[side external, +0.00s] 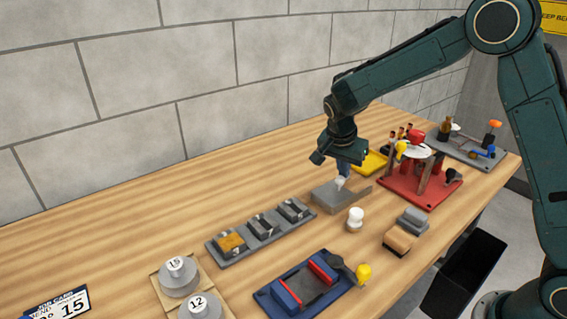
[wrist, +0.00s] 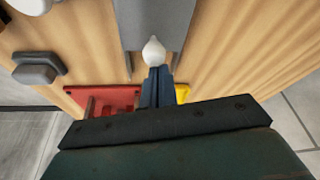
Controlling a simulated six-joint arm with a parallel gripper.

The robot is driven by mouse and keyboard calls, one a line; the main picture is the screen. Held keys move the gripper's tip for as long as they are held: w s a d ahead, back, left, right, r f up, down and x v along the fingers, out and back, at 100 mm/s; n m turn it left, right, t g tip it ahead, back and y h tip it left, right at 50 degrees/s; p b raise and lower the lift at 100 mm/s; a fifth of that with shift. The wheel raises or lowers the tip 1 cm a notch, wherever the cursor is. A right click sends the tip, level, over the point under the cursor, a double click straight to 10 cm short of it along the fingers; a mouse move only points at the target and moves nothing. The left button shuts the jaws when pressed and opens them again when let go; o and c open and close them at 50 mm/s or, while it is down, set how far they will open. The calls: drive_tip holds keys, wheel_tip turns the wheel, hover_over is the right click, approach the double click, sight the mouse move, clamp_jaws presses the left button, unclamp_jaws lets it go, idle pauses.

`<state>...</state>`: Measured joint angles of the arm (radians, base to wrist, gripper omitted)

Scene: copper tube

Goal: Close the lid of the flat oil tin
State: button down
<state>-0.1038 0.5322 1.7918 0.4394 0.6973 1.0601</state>
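A flat grey box-like piece (side external: 330,197), which looks like the flat oil tin, lies on the bench below my gripper (side external: 343,172). A pale teardrop-shaped knob (side external: 340,183) stands on it, and a thin grey strip extends from its right side. In the wrist view, the grey surface (wrist: 132,22) is at top centre with the knob (wrist: 153,50) on it. My gripper's dark fingers (wrist: 157,74) look pressed together, with their tips right beside the knob. I cannot tell whether they touch it. How far the lid stands open is unclear.
A red stand (side external: 420,188) and a partly hidden yellow piece (side external: 374,161) are close behind and right. A white knobbed piece (side external: 355,217) and grey and tan blocks (side external: 398,241) are in front. A grey rack (side external: 261,231) lies left. The bench toward the wall is clear.

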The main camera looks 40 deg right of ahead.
drive_tip(key=shift+w+d+r, duration=0.1)
drive_tip(key=shift+w+d, duration=0.1)
drive_tip(key=shift+d, duration=0.4)
drive_tip(key=shift+w+d, duration=0.25)
drive_tip(key=shift+d, duration=0.4)
drive_tip(key=shift+w+d+r, duration=0.1)
drive_tip(key=shift+w+d, duration=0.1)
drive_tip(key=shift+d, duration=0.4)
drive_tip(key=v, duration=0.9)
drive_tip(key=shift+a+r, duration=0.15)
drive_tip(key=shift+r, duration=0.15)
drive_tip(key=shift+s, duration=0.15)
drive_tip(key=s+a+r+n+t+y, duration=0.1)
drive_tip(key=s+r+n, duration=0.25)
drive_tip(key=s, duration=0.35)
drive_tip(key=s+r+n+t+y, duration=0.1)
drive_tip(key=s+r+n, duration=0.2)
drive_tip(key=s+r, duration=0.3)
drive_tip(key=s+a+f+n+t, duration=0.1)
drive_tip(key=s+n, duration=0.3)
drive_tip(key=s, duration=0.4)
drive_tip(key=s+a+f+n+t+y, duration=0.1)
drive_tip(key=s+a+f+n, duration=0.1)
drive_tip(key=s, duration=0.7)
drive_tip(key=shift+a+n+y, duration=0.3)
drive_tip(key=shift+a+n, duration=0.15)
drive_tip(key=shift+n, duration=0.5)
